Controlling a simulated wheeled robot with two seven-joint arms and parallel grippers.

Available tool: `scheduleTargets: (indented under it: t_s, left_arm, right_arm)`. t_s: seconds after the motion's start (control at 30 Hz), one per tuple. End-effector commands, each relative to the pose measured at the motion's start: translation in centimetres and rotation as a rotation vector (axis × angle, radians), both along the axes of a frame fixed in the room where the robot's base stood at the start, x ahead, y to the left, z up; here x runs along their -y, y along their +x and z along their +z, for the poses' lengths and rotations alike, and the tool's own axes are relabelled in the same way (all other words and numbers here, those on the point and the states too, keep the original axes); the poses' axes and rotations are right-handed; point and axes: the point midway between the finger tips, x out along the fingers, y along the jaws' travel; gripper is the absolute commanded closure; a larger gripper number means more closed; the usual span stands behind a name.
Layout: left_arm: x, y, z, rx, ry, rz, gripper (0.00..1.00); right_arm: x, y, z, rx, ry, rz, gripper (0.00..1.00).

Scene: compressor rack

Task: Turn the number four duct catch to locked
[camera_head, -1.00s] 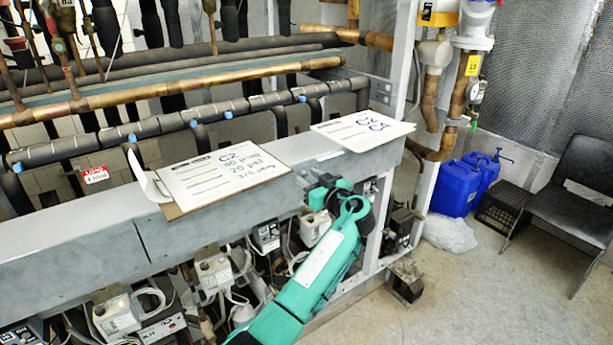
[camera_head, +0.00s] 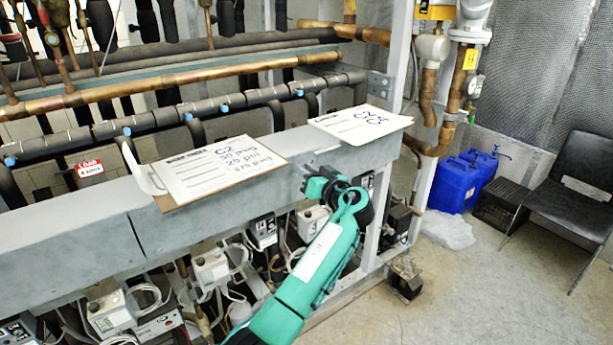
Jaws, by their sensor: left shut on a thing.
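The long grey duct (camera_head: 80,238) runs across the rack, with its front face towards me. My left gripper (camera_head: 308,180) is at this face, below the gap between the two paper sheets. Its teal arm reaches up from the bottom of the view. It is shut on a small grey part at the duct face, which I take to be the duct catch. The fingers and wrist hide most of it, so its number and its turn cannot be read. My right gripper is not in view.
Two paper sheets, left (camera_head: 218,168) and right (camera_head: 362,122), lie on the duct top. Cables and control boxes (camera_head: 212,268) crowd the space below. Copper and black pipes run behind.

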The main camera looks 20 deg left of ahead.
Motion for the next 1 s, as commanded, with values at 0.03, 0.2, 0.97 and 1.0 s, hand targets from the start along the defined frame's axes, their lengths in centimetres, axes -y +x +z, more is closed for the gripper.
scheduleTargets:
  t_s: [0.03,0.2,0.97,1.0]
  left_arm:
    - [-0.03,0.02,-0.21,-0.032,0.028,0.001,1.0]
    - [-0.02,0.06,-0.13,-0.16,0.126,0.004,1.0]
    - [0.04,0.11,-0.05,-0.421,0.329,0.009,1.0]
    - [0.03,0.11,-0.06,-0.421,0.329,0.009,1.0]
  right_arm:
    - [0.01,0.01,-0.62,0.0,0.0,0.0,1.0]
    - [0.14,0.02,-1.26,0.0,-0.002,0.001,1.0]
    - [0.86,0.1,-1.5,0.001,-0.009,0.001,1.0]
    - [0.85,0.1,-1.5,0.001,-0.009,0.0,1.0]
